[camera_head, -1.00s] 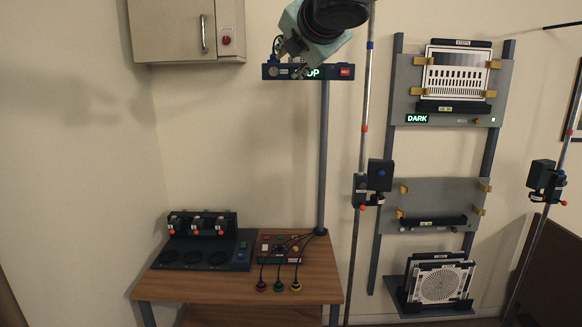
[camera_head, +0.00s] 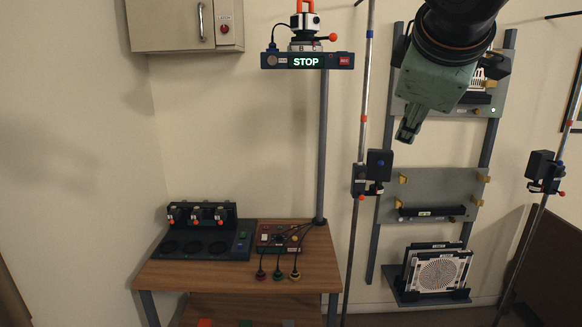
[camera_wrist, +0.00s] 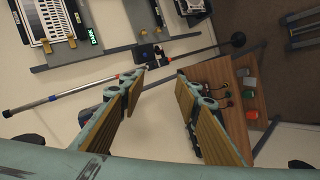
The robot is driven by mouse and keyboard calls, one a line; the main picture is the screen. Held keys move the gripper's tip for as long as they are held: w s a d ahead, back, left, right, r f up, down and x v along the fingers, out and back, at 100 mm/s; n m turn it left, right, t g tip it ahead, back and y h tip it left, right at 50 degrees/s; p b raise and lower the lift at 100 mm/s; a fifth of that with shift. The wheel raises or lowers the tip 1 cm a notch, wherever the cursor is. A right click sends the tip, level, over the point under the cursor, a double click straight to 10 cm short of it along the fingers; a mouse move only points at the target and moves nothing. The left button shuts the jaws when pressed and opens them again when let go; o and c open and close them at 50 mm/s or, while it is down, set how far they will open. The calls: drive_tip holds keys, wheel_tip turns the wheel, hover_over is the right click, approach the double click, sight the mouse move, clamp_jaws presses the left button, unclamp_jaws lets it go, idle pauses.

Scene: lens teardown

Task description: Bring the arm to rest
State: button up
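My gripper (camera_head: 408,130) hangs in the air at the upper right of the head view, fingers pointing down, in front of the rack with the DARK label. In the wrist view its two fingers (camera_wrist: 163,76) are apart with nothing between them. My arm hides part of the upper rack panel (camera_head: 482,125) and its label in the head view. The gripper appears clear of everything around it.
A lit STOP unit (camera_head: 308,61) on a post carries a device with an orange handle (camera_head: 304,22). Metal poles with clamped black boxes (camera_head: 378,165) stand near the rack. A wooden table (camera_head: 190,275) holds a black station (camera_head: 205,240) and a control box (camera_head: 285,237).

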drive_tip(key=s+a+f+m+g+y, duration=0.1)
drive_tip(key=s+f+m+g, duration=0.1)
drive_tip(key=s+f, duration=0.4)
drive_tip(key=s+f+m+g, duration=0.2)
drive_tip(key=s+f+m, duration=0.3)
drive_tip(key=s, duration=1.1)
drive_tip(key=s+a+f+m+g+y, duration=0.1)
drive_tip(key=s+f+m, duration=0.3)
drive_tip(key=s+f, duration=0.5)
drive_tip(key=shift+s+a+f+g+y, duration=0.2)
drive_tip(key=shift+s+a+g+y, duration=0.1)
drive_tip(key=shift+s+g, duration=0.55)
drive_tip(key=shift+s+d, duration=0.1)
